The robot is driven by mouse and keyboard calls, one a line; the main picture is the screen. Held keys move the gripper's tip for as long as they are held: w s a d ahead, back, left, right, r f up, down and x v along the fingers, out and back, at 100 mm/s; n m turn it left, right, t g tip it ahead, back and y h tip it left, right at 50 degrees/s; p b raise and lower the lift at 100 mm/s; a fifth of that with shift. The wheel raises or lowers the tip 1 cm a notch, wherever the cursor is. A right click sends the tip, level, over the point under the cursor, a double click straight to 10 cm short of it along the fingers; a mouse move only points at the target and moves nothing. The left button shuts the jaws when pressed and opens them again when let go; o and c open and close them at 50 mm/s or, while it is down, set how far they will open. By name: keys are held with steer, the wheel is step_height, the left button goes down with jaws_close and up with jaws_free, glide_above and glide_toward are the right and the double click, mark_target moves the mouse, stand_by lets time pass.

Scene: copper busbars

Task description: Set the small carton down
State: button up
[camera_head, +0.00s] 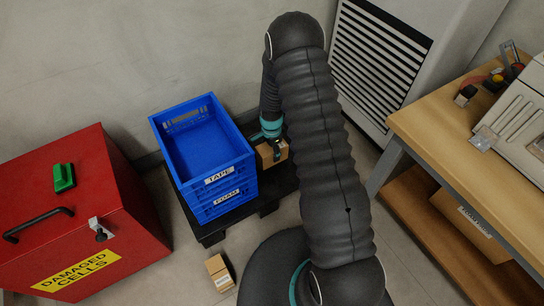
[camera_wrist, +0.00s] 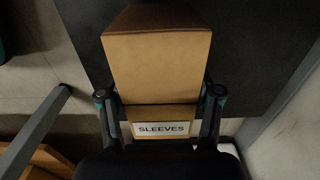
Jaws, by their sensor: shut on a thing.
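The small carton (camera_head: 267,154) is brown cardboard and sits in my gripper (camera_head: 272,141), just right of the blue crates and over the black pallet (camera_head: 262,188). In the wrist view the carton (camera_wrist: 157,68) fills the middle, with a white label reading SLEEVES at its near end. The two fingers of my gripper (camera_wrist: 160,94) are shut on its sides. The dark pallet surface (camera_wrist: 88,45) shows around it. Whether the carton's underside touches the pallet, I cannot tell.
Stacked blue crates (camera_head: 238,186) labelled TAPE and FOAM stand on the pallet's left part. Another carton (camera_head: 218,272) lies on the floor in front. A red DAMAGED CELLS box (camera_head: 130,215) is at left, a wooden workbench (camera_head: 437,125) at right, a vented white cabinet (camera_head: 450,20) behind.

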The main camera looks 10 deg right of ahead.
steer(key=shift+f, duration=2)
steer(key=shift+f, duration=0.15)
steer(key=o, duration=1.4)
